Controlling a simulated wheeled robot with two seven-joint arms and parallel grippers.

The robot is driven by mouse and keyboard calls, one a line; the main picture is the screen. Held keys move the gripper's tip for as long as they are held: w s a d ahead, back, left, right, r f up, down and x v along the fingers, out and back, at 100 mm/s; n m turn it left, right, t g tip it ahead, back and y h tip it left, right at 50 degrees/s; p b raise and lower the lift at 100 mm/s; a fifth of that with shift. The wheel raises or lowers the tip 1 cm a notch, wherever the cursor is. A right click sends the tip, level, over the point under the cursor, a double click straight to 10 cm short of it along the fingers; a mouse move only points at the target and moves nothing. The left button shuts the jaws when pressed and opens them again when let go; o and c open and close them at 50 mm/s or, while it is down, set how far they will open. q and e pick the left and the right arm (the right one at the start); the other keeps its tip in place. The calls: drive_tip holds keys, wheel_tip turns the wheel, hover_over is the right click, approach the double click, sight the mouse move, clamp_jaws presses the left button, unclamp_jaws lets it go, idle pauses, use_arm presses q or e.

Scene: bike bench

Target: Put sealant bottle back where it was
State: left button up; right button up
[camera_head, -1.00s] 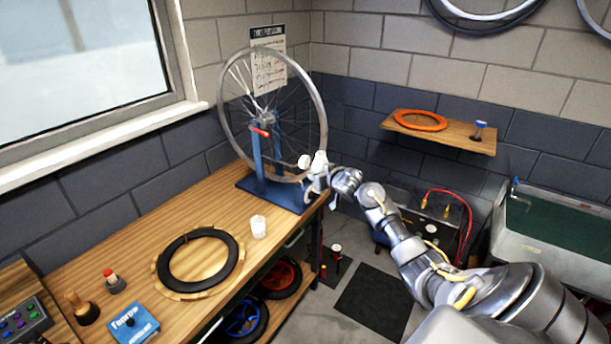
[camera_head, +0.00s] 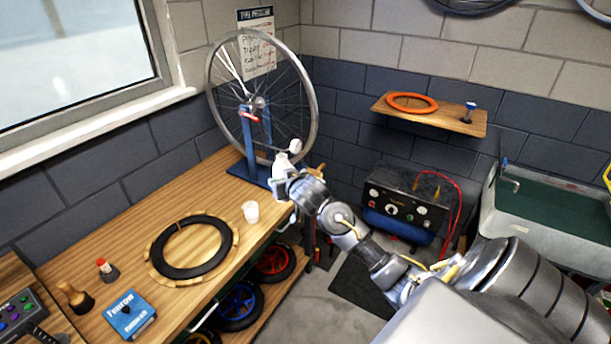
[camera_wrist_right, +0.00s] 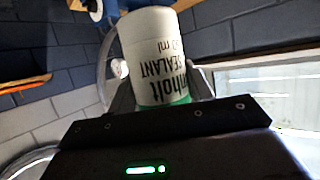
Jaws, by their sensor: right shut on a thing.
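The sealant bottle (camera_wrist_right: 152,60) is white with dark print and some green at one end; its lettering reads upside down in the right wrist view. My right gripper (camera_wrist_right: 160,92) is shut on it, with a dark finger on each side. In the head view the white bottle (camera_head: 281,165) is at the end of my right arm, above the bench's right edge in front of the wheel stand; the fingers are hard to make out there. I cannot tell whether the bottle touches anything. My left gripper is out of view.
The wooden bench (camera_head: 195,318) holds a white cup (camera_head: 251,212), a black tyre ring (camera_head: 192,247), a blue box (camera_head: 129,315) and a truing stand with a wheel (camera_head: 213,115). A wall shelf (camera_head: 440,119) carries an orange ring (camera_head: 411,102). A compressor (camera_head: 405,205) and sink (camera_head: 545,205) stand right.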

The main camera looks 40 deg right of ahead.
drive_tip(key=s+a+r+n+y+b, duration=0.15)
drive_tip(key=a+r, duration=0.25)
drive_tip(key=a, duration=0.4)
drive_tip(key=s+a+r+n+y+b, duration=0.15)
drive_tip(key=a+r, duration=0.25)
drive_tip(key=a, duration=0.5)
drive_tip(key=s+a+f+t+b, duration=0.1)
drive_tip(key=s+a+f+b, duration=0.2)
drive_tip(key=f+b, duration=0.3)
drive_tip(key=a+b, duration=0.1)
drive_tip(key=b, duration=0.4)
drive_tip(key=shift+s+f+y, duration=0.15)
drive_tip(key=shift+s+y, duration=0.15)
drive_tip(key=shift+s, duration=0.05)
